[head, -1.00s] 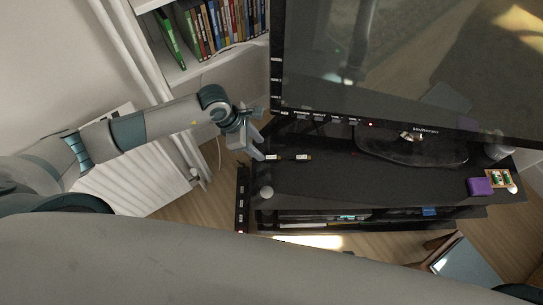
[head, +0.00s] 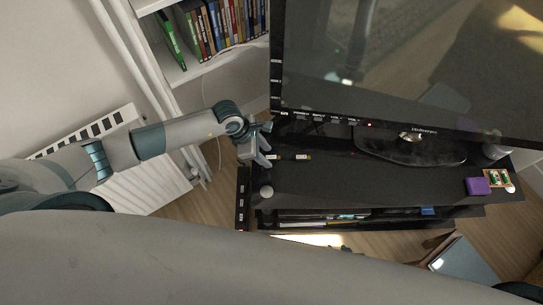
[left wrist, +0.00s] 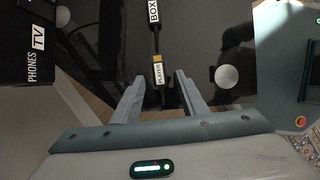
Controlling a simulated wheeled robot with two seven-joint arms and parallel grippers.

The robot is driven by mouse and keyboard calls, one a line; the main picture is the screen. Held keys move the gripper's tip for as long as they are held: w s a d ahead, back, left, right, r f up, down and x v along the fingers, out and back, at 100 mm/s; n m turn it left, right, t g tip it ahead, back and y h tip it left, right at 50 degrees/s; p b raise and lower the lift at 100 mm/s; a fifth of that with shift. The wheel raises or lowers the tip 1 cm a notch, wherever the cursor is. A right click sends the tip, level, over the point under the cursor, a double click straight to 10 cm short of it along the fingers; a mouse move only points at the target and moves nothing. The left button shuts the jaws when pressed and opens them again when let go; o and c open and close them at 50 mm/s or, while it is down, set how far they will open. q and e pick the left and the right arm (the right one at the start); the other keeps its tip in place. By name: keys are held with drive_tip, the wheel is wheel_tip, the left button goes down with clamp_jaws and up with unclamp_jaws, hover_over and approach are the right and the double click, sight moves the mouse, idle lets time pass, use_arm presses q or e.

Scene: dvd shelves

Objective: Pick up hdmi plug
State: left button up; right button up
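Two small plugs with cables lie on the black TV stand top (head: 350,187). The one labelled PLAYER (left wrist: 158,72) has a white and yellow label; in the head view this near plug (head: 275,157) is by my left gripper. The other, labelled BOX (left wrist: 153,11), also shows in the head view (head: 303,157) further right. Which of them is the HDMI plug I cannot tell from the labels. My left gripper (head: 265,161) is open at the stand's left end. In the left wrist view its fingertips (left wrist: 159,77) are apart, with the PLAYER plug between and just beyond them. My right gripper is not in view.
A large TV (head: 400,70) stands behind the plugs on its dark base (head: 410,150). A white round object (head: 266,192) sits near the stand's front left. A purple box (head: 477,186) is at the right. A bookshelf (head: 190,70) and radiator (head: 140,185) are left.

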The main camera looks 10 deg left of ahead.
use_arm(q)
drive_tip(key=shift+f, duration=0.2)
idle(0.3)
clamp_jaws()
drive_tip(key=shift+r, duration=0.15)
